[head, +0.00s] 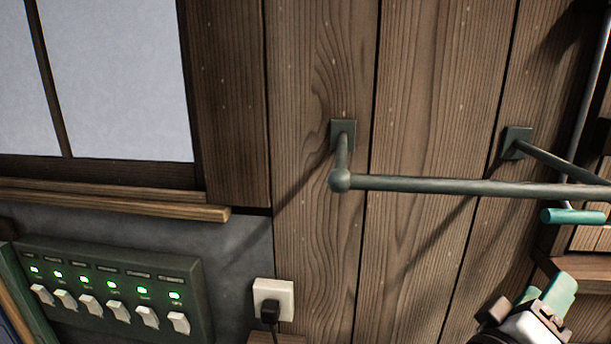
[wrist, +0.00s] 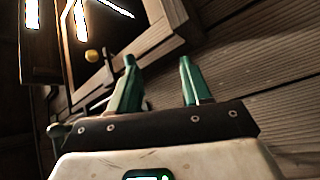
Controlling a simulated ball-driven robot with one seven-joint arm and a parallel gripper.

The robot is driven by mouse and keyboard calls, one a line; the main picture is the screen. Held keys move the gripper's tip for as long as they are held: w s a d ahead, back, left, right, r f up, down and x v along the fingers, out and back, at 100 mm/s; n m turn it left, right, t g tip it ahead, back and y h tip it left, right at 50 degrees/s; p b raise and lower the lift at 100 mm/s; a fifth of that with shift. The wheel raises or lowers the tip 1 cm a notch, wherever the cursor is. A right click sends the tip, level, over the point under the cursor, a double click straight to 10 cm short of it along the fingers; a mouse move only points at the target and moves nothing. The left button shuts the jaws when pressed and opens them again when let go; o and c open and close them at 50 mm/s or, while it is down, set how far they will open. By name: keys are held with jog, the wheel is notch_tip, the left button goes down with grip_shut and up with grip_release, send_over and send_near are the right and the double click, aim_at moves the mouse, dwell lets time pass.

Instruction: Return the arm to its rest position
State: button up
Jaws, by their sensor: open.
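My gripper (head: 543,287) shows at the lower right of the head view, in front of the plank wall. It has teal fingers and a pale body with dark parts. In the wrist view my gripper (wrist: 157,70) has its two green fingers spread apart, with nothing between them. Most of my arm is outside the head view.
A dark rail (head: 460,187) stands out from the plank wall on brackets, above my gripper. A teal bar-shaped piece (head: 573,215) is just below its right end. A switch panel (head: 115,290) and a plugged socket (head: 273,298) are lower left. A wooden ledge (head: 585,275) is at the right edge.

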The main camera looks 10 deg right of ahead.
jog(key=s+f+g+y, duration=0.1)
jog(key=s+f+y, duration=0.3)
jog(key=f, duration=0.6)
jog(key=s+a+f+g+y, duration=0.1)
jog(key=s+f+g+y, duration=0.1)
jog(key=f, duration=0.8)
jog(key=s+f+g+y, duration=0.1)
jog(key=s+f+y, duration=0.4)
jog(key=f, duration=0.5)
jog(key=shift+s+a+f+g+y, duration=0.15)
jog(key=shift+s+a+g+y, duration=0.2)
jog(key=shift+y, duration=0.45)
jog(key=s+a+f+g+y, duration=0.3)
jog(key=s+a+f+y, duration=0.2)
jog(key=s+a+f, duration=0.2)
jog(key=s, duration=0.2)
jog(key=shift+s+f+y, duration=0.15)
jog(key=shift+s+y, duration=0.15)
jog(key=shift+s, duration=0.05)
